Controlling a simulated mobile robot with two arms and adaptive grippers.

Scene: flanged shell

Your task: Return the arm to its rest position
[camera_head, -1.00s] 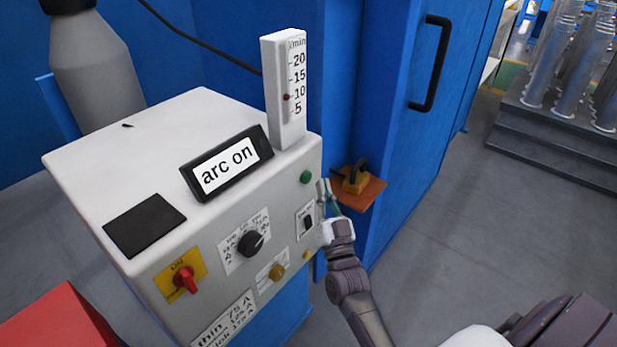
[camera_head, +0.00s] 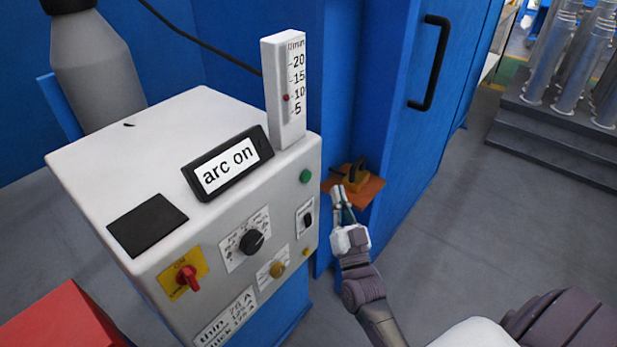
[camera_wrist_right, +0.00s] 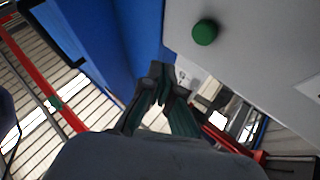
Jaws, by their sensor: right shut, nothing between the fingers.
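My right gripper (camera_head: 342,198) is in front of the right edge of the white control box, apart from it, near the orange shelf. It is shut and empty. In the right wrist view the fingers of the same gripper (camera_wrist_right: 160,85) meet at their tips, with the green button (camera_wrist_right: 205,32) on the grey panel to the right of them. The rest of my right arm comes up from the lower right in the head view. My left gripper does not show.
An orange shelf (camera_head: 368,192) holds a yellow block. A blue cabinet (camera_head: 400,150) stands behind.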

